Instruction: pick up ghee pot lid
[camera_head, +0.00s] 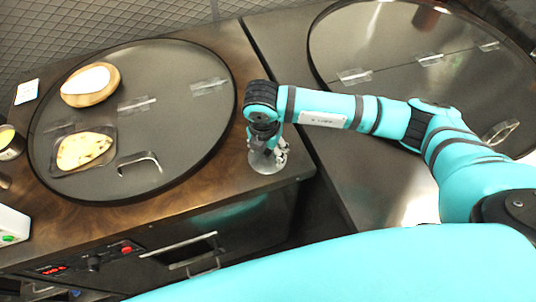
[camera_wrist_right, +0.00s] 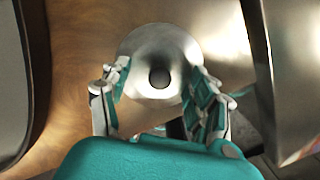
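The ghee pot lid is a shiny round metal lid (camera_head: 264,163) near the front right corner of the wooden counter, partly hidden by my right gripper. In the right wrist view the lid (camera_wrist_right: 146,47) shows its dark round knob in the middle. My right gripper (camera_head: 269,146) points down over the lid. In the right wrist view its fingers (camera_wrist_right: 159,73) are spread on either side of the knob, with visible gaps between them and the knob. I cannot tell how high the fingertips are above the lid. My left gripper is not in view.
A dark pot with yellow contents (camera_head: 9,146) stands at the left edge. Another round cover (camera_head: 405,50) is at the right. A control panel (camera_head: 88,262) is on the front.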

